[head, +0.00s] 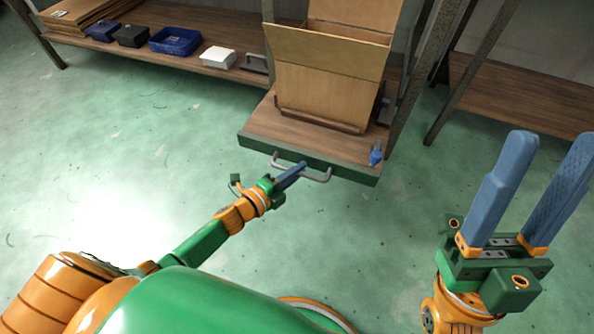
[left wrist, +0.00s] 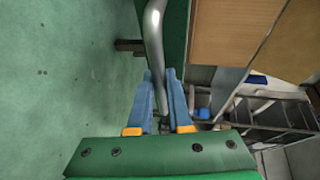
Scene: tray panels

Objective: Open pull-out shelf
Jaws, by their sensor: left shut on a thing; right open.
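The pull-out shelf (head: 257,126) is a brown wooden board with a green front edge. It juts out from the lower level of the rack and bears an open cardboard box (head: 322,92). A grey bar handle (head: 317,178) is fixed to its green front; the handle also shows in the left wrist view (left wrist: 154,40). My left gripper (head: 291,176) is shut on the handle, with its blue fingers on either side of the bar in the left wrist view (left wrist: 169,100). My right gripper (head: 545,190) is open and empty, raised at the right, apart from the shelf.
A small blue object (head: 376,154) sits at the shelf's right front corner. A blue basket (head: 174,41) and a white box (head: 219,58) stand on the fixed lower shelf at the left. Rack posts rise at the right. The green floor before the shelf is clear.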

